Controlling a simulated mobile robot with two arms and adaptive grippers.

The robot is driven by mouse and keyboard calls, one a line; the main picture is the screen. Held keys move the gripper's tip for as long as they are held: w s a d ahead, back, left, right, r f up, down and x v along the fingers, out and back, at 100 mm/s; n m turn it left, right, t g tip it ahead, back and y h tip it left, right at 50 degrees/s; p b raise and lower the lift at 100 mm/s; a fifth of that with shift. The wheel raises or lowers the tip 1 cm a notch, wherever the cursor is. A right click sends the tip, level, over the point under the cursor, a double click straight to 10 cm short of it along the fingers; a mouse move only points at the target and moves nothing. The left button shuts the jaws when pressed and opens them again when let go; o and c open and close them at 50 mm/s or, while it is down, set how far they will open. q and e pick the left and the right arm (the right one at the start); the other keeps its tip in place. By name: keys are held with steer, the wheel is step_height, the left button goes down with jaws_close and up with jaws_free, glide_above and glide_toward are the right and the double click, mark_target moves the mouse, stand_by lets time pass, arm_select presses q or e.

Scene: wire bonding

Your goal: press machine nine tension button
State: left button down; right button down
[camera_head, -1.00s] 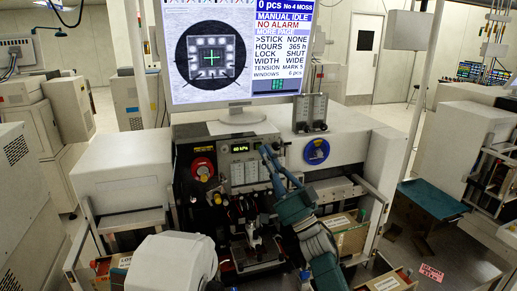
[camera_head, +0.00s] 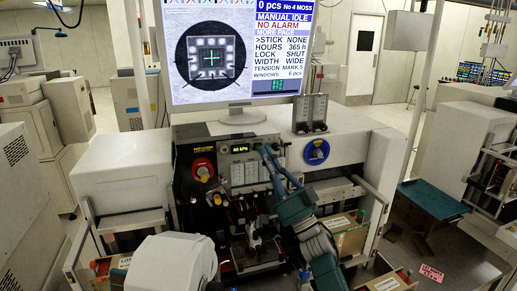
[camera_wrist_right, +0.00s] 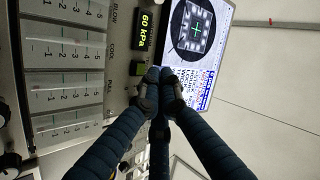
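The machine's control panel (camera_head: 238,172) is below the monitor, with a green-lit display (camera_head: 240,149) and small controls. No label marks a tension button legibly.
The monitor (camera_head: 237,60) stands above the panel and lists tension as MARK 5. Sliders (camera_wrist_right: 62,50) with scales lie left of my fingers in the wrist view. A red round knob (camera_head: 203,169) and a blue one (camera_head: 316,152) flank the panel.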

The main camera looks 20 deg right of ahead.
steer(key=shift+w, duration=0.2)
steer(key=shift+w, duration=0.3)
steer(key=shift+w+b, duration=0.35)
steer(key=shift+b, duration=0.1)
stand_by(0.4)
steer(key=shift+s, duration=0.1)
steer(key=shift+s+r+p, duration=0.1)
steer(key=shift+s+p, duration=0.3)
steer(key=shift+p, duration=0.2)
steer(key=shift+s, duration=0.4)
